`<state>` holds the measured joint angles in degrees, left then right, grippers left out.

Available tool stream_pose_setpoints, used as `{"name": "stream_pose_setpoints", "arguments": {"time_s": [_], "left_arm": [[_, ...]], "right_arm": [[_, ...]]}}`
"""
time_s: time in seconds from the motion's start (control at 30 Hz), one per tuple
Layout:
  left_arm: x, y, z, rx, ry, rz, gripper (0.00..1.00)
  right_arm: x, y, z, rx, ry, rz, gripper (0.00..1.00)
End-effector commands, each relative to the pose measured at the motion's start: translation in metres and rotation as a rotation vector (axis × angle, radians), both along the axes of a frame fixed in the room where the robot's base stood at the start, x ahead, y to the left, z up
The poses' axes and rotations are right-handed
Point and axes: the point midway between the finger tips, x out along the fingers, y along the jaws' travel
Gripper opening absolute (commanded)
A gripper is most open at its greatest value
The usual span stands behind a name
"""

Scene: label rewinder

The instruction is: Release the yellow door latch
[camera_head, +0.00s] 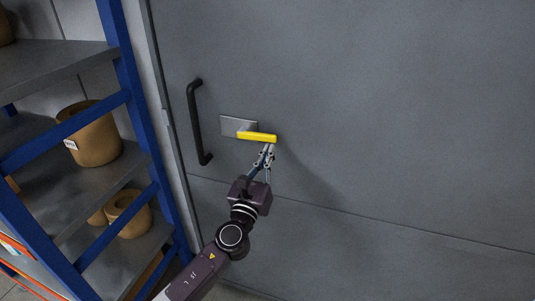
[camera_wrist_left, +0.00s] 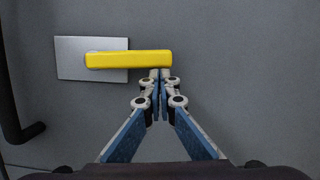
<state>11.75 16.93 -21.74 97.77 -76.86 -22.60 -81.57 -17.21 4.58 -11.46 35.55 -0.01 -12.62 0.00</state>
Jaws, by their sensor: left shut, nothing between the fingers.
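The yellow door latch (camera_head: 257,137) is a short bar on a grey metal plate (camera_head: 229,125), fixed to the grey door. It points to the right and lies close to level. In the left wrist view the latch (camera_wrist_left: 129,59) crosses the upper middle, with its plate (camera_wrist_left: 68,61) behind its left part. My left gripper (camera_head: 269,147) is shut and empty, just below the right end of the latch. In the left wrist view its fingertips (camera_wrist_left: 160,74) meet at the bar's lower edge near that end; I cannot tell if they touch it. My right gripper is not in view.
A black door handle (camera_head: 196,122) stands left of the latch and shows at the left edge of the wrist view (camera_wrist_left: 12,115). A blue-framed shelf (camera_head: 131,87) with brown rolls (camera_head: 95,137) stands at the left. The door (camera_head: 400,110) is clear to the right.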

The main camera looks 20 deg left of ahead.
Motion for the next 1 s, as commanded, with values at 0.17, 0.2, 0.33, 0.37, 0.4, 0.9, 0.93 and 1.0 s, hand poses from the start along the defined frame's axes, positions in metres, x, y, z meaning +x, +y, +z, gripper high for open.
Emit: {"name": "stream_pose_setpoints", "arguments": {"time_s": [0.17,0.2,0.33,0.37,0.4,0.9,0.93,1.0], "left_arm": [[0.0,-0.002,0.012,-0.091,0.0,0.0,0.0],[0.0,-0.003,0.015,-0.119,0.001,0.001,0.0],[0.0,-0.004,0.027,-0.234,0.005,0.0,0.0],[0.0,-0.003,0.03,-0.263,0.006,0.001,0.0],[0.0,-0.003,0.034,-0.301,0.007,0.002,0.0],[0.0,0.01,0.076,-0.772,0.025,0.002,0.0],[0.0,0.011,0.078,-0.798,0.026,0.003,0.0],[0.0,0.014,0.083,-0.856,0.028,0.002,0.0]], "right_arm": [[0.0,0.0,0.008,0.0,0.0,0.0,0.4],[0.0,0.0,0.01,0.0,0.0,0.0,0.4],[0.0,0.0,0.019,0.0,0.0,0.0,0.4],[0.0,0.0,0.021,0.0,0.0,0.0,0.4],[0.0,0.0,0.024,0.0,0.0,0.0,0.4],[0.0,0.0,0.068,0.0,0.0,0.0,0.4],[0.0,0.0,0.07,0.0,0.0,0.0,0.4],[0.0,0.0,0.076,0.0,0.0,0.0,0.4]]}}
